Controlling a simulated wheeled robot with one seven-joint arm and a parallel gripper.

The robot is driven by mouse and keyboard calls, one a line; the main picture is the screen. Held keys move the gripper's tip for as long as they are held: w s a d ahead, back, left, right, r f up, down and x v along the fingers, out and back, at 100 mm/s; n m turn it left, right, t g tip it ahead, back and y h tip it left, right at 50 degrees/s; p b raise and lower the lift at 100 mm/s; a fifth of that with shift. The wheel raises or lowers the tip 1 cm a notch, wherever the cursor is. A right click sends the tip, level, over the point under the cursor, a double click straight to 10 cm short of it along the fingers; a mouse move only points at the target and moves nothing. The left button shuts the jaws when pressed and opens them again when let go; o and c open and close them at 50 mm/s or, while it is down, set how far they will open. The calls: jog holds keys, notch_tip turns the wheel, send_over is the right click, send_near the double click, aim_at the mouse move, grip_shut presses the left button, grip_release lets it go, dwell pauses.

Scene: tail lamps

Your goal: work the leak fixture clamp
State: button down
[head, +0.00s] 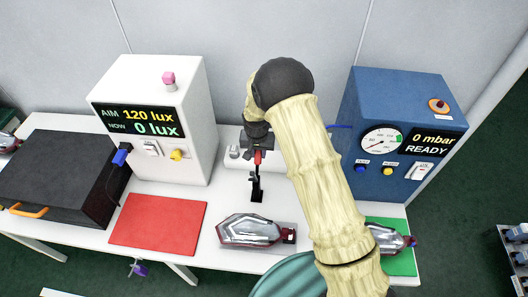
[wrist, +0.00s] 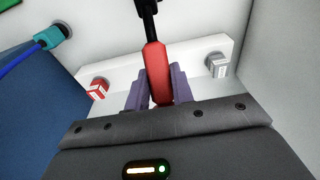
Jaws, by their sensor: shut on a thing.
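The clamp is a black toggle clamp (head: 257,188) on the white table, with a red handle (head: 257,157) standing up below my gripper. In the wrist view, the red handle (wrist: 157,72) sits between the purple fingers of my gripper (wrist: 159,88), which is shut on it. The black arm of the clamp (wrist: 147,18) runs from the handle to the top edge. A white fixture bar (wrist: 207,48) lies behind, with a red block (wrist: 97,89) and a grey block (wrist: 217,65). A clear and red tail lamp (head: 250,231) lies in front of the clamp.
A blue leak tester (head: 395,100) reading 0 mbar READY stands right; a white lux box (head: 155,115) stands left. A red mat (head: 158,224) is bare. A second lamp (head: 390,239) on a green mat (head: 404,262) is partly behind my arm. A dark case (head: 65,165) is far left.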

aim_at(257, 160)
jog(key=c, duration=1.2)
grip_release()
notch_tip(257, 160, up, 17)
jog(key=s+b, duration=0.2)
jog(key=b, duration=0.2)
jog(key=shift+s+r, duration=0.15)
jog(key=shift+r, duration=0.05)
